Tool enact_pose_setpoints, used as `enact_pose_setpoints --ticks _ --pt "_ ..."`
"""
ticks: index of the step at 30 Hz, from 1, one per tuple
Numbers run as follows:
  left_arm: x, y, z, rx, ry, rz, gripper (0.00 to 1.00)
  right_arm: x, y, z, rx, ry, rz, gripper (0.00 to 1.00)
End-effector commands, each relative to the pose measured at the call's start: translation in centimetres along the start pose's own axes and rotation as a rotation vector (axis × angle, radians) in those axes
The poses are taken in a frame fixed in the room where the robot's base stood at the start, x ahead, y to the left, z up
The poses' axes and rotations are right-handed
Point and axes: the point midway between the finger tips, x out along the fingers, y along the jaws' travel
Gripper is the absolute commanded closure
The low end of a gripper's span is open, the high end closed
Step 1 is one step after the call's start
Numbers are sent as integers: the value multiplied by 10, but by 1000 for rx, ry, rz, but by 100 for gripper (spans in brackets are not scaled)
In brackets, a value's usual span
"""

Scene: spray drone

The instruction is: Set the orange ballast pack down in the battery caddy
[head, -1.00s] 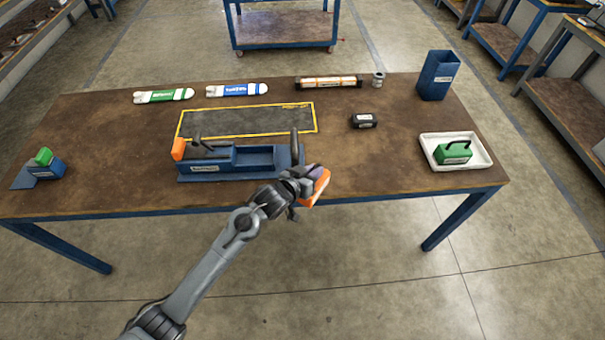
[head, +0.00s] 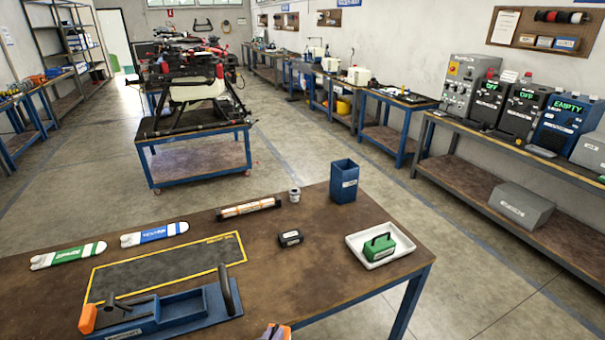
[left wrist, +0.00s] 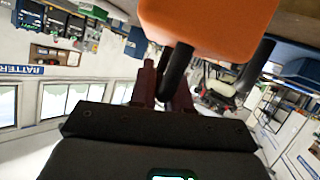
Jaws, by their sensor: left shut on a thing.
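The orange ballast pack (left wrist: 208,22) fills the top of the left wrist view, with its black handle below it. My left gripper (left wrist: 163,88) is shut on that handle. In the head view only a bit of the gripper and pack (head: 276,332) shows at the bottom edge, right of the blue battery caddy. The caddy (head: 190,309) stands at the table's front, cut off by the frame's lower edge. It has an open compartment, a black upright post at its right end and an orange block (head: 87,318) at its left end. My right gripper is out of view.
A yellow-edged dark mat (head: 165,268) lies behind the caddy. A small black pack (head: 290,238), a white tray (head: 400,255) with a green pack (head: 379,247) and a tall blue bin (head: 344,183) stand to the right. Bare tabletop (head: 320,285) lies between caddy and tray.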

Motion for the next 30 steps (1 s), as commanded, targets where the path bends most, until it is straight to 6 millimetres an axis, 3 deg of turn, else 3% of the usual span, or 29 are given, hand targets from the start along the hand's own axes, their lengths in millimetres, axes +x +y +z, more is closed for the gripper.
enact_pose_setpoints --ticks 2,5,9,13,21,23,30 --pt "-24 -8 12 -18 13 -32 100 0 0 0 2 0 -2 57" --pt "-60 -25 14 -43 28 -91 100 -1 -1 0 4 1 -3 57" --pt "-106 -48 -2 -74 48 -163 100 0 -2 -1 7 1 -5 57" --pt "-138 -64 -25 -92 60 -210 100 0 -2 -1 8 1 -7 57" --pt "-179 -81 -77 -111 70 -260 100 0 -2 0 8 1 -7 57" --pt "-179 -84 -72 -103 61 -252 100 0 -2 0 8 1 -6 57" --pt "-191 -76 -102 -103 62 -252 100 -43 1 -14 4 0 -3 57"
